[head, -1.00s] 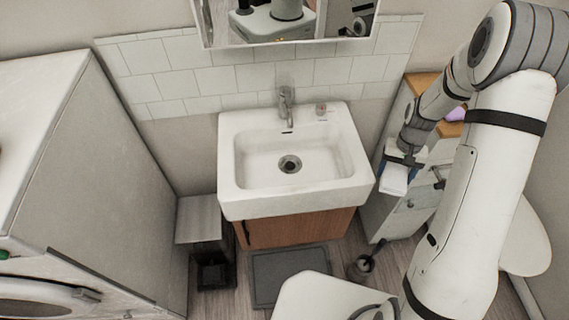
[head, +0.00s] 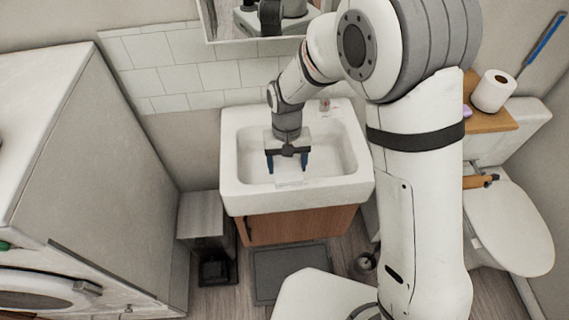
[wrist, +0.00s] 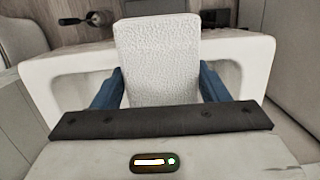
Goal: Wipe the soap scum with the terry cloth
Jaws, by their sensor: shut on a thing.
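My gripper (head: 288,170) is over the white sink (head: 232,186), with its blue fingers apart around a white cloth. In the wrist view the white, bumpy-textured terry cloth (wrist: 158,60) sits between the two blue fingers (wrist: 160,88) and stretches out beyond them. In the head view the cloth (head: 289,180) is pale against the basin and hard to make out. I cannot tell whether it touches the sink. No soap scum can be made out; my arm and gripper hide part of the basin and the tap.
A mirror cabinet (head: 262,48) hangs above the sink. A small item (head: 324,104) stands on the sink's back right ledge. A toilet (head: 510,225) with a paper roll (head: 493,92) is at right.

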